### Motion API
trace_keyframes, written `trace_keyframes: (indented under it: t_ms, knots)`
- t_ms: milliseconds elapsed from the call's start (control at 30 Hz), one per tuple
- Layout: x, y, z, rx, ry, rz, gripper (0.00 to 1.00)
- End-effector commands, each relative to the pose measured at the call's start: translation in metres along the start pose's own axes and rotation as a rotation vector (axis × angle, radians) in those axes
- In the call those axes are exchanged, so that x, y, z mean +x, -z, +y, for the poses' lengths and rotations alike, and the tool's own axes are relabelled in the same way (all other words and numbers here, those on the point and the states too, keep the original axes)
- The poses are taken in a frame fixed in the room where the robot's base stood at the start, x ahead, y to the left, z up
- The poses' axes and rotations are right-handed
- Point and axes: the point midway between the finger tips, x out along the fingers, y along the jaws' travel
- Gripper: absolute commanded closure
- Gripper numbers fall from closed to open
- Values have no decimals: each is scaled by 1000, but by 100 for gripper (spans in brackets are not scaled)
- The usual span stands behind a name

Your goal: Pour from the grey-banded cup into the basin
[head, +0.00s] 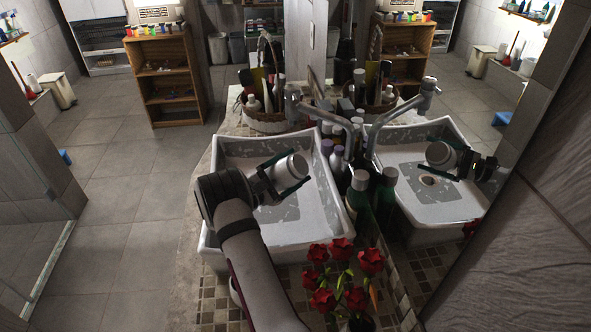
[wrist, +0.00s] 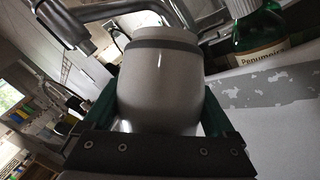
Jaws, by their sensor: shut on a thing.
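The grey-banded cup (head: 291,167) is pale, with a dark grey band near its rim in the wrist view (wrist: 160,85). My gripper (head: 287,180) is shut on it, with a green finger on each side of the cup's body. It holds the cup above the white basin (head: 311,218), inside the basin's outline. In the head view the cup leans strongly, its rim end toward the upper right. The cup's inside is hidden, and no stream shows. The basin's floor looks grey with pale patches; part of it is hidden behind my arm.
A metal faucet (head: 327,118) reaches over the basin's far right side, close to the cup. Several bottles (head: 385,192) line the basin's right edge. Red flowers (head: 342,262) stand in front. A basket (head: 264,121) stands behind. A mirror on the right repeats the scene.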

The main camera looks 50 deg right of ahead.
Motion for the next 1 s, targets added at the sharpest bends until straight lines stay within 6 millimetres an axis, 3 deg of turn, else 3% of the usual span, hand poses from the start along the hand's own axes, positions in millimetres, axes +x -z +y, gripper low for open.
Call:
trace_keyframes:
  t_ms: [200, 367, 733, 1000]
  knots:
    - [1, -12, 10, 336, 160, 152, 100]
    - [2, -14, 12, 492, 238, 225, 100]
    - [4, -28, 21, 1300, 634, 599, 100]
    - [4, -30, 24, 1590, 777, 736, 100]
